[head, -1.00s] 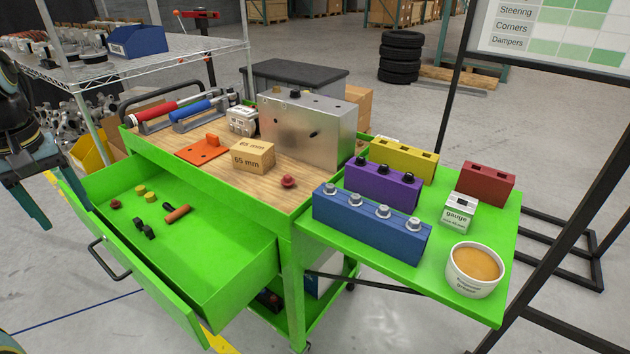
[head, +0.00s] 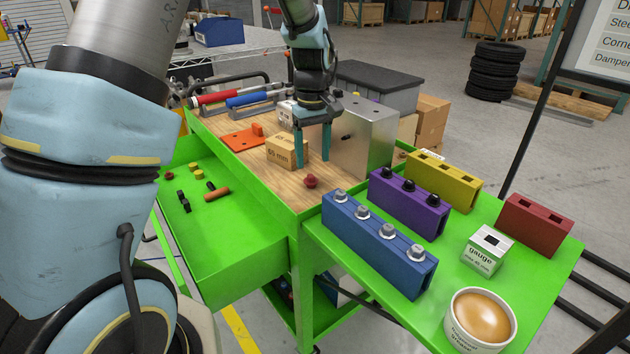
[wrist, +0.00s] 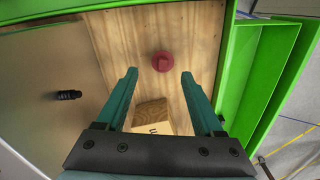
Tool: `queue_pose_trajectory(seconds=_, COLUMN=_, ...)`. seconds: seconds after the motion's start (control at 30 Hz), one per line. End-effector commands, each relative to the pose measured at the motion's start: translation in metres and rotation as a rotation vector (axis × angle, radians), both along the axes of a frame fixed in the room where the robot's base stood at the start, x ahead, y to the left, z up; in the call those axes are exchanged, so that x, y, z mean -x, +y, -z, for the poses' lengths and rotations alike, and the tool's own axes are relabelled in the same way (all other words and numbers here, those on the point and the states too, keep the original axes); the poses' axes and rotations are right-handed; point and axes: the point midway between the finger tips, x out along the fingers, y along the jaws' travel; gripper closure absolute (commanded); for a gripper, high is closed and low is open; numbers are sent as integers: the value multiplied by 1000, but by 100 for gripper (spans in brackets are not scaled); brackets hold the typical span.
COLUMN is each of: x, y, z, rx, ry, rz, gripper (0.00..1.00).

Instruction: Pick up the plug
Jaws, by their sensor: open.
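A small red plug (head: 311,181) stands on the wooden top of the green cart, near its front edge. It also shows in the wrist view (wrist: 162,61), just beyond my fingertips and roughly centred between them. My gripper (head: 313,164) points down over the wooden top, with its two teal fingers apart and nothing between them. In the wrist view my gripper (wrist: 159,75) shows both fingers clear of the plug.
A 65 mm box (head: 287,151) and a metal box (head: 362,143) stand close to my fingers. The metal box has a black piece (wrist: 68,95) on its side. The open drawer (head: 225,245) holds small parts. Blue (head: 375,250) and purple (head: 407,205) blocks stand at right.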

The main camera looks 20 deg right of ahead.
Motion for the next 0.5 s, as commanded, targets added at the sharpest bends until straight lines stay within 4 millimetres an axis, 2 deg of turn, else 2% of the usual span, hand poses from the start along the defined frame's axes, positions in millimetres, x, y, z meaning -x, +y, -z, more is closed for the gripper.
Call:
queue_pose_trajectory(seconds=0.17, x=0, y=1, z=12, rx=-1, ry=1, rz=0, gripper=31)
queue_pose_trajectory(seconds=0.5, x=1, y=4, z=55, rx=-1, ry=1, rz=0, gripper=31)
